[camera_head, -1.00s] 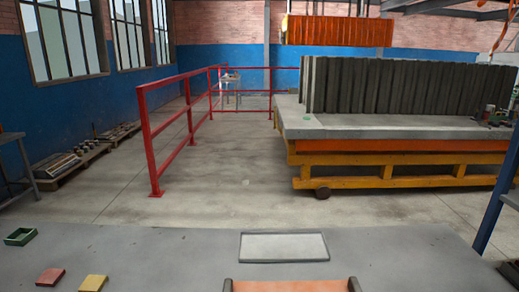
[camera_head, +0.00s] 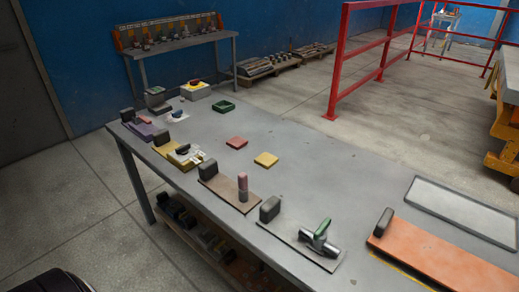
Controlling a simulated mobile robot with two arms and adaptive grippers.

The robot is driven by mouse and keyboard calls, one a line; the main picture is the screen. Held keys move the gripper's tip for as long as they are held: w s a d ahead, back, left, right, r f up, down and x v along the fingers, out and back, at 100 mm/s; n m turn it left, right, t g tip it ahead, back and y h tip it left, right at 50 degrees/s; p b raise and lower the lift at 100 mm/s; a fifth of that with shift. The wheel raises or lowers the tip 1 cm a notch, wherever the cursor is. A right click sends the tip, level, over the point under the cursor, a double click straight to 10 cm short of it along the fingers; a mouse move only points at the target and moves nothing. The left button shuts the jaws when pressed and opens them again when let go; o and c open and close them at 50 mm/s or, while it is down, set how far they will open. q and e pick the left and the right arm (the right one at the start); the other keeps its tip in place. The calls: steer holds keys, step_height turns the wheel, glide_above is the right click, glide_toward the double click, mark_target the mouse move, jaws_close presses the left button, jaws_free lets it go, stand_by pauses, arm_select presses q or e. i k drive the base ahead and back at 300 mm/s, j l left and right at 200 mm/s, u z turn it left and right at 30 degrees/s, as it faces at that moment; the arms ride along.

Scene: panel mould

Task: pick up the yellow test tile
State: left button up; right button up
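The yellow test tile (camera_head: 266,159) lies flat on the grey tabletop (camera_head: 330,170), near the middle of the head view. A reddish tile (camera_head: 237,142) lies to its left and slightly farther back, apart from it. Neither of my grippers is in view. Nothing covers the yellow tile.
A brown board with a pink-topped piece (camera_head: 242,187), a green-handled tool (camera_head: 318,238) and an orange board (camera_head: 440,255) lie nearer. A pale framed panel (camera_head: 463,210) is at right. Tabletop around the tile is clear.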

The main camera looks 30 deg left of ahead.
mark_target(266, 160)
steer(key=u, duration=0.95)
steer(key=i+j+z, duration=0.15)
steer(key=j+z, duration=0.15)
steer(key=i+j+z, duration=0.15)
steer(key=j+z, duration=0.45)
steer(key=j, duration=0.15)
steer(key=i, duration=0.05)
